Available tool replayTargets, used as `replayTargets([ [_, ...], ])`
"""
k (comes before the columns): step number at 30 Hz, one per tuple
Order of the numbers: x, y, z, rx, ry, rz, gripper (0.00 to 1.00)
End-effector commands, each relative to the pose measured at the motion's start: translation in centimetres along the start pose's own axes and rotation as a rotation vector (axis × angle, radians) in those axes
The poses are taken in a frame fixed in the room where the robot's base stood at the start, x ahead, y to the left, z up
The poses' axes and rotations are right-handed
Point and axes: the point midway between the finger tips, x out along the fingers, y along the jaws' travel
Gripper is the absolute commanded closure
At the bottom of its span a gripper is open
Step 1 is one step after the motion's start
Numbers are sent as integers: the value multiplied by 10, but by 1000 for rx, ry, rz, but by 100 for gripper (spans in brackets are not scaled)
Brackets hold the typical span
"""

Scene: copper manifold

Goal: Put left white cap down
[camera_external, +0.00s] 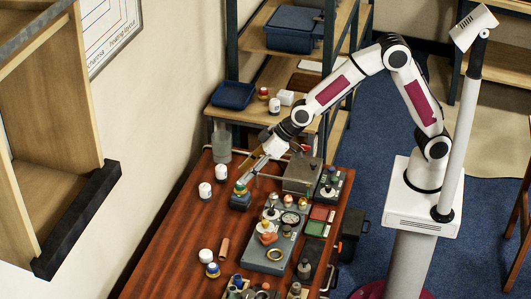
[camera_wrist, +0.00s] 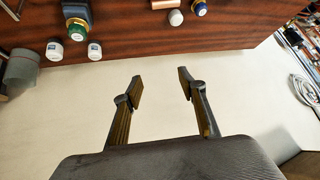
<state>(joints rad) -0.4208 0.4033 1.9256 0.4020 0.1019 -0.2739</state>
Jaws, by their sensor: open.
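Two white caps stand upright on the wooden table near its wall-side edge in the external view: an upper one (camera_external: 221,172) and a lower-left one (camera_external: 205,190). Two white caps also show side by side in the wrist view, the left one (camera_wrist: 55,51) and the right one (camera_wrist: 94,51), by the table edge. My gripper (camera_external: 247,173) is right of the caps in the external view, over the table's far part. In the wrist view its fingers (camera_wrist: 160,84) are spread with nothing between them. It appears apart from both caps.
A green-topped fitting on a blue base (camera_external: 240,197) stands just below my gripper. A clear jar (camera_external: 222,145) stands behind the caps. A metal box (camera_external: 302,176) and a grey manifold plate (camera_external: 266,252) fill the right side.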

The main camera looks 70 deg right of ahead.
Motion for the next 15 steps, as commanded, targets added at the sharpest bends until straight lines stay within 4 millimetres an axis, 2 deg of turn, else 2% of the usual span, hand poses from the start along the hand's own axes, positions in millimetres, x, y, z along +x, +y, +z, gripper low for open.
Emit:
replayTargets([
  [3, 30, -11, 4, -11, 5, -1, 59],
  [15, 120, -44, 26, -48, 33, 10, 59],
])
